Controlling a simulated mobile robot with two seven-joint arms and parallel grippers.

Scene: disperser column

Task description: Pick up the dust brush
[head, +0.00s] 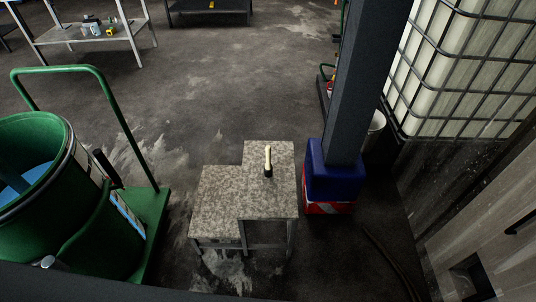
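The dust brush (268,158) stands on the upper step of a small grey speckled step stool (216,205). It has a pale cream handle pointing up and a dark lower end. Nothing touches the brush except the stool top. Neither of my grippers shows in the head view, so I cannot see whether they are open or shut.
A green cart (150,225) with a green drum (35,150) stands at the left. A dark column (362,80) with a blue base wrap (332,180) is right of the stool. A caged white tank (465,60) is at the upper right. Floor beyond the stool is clear.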

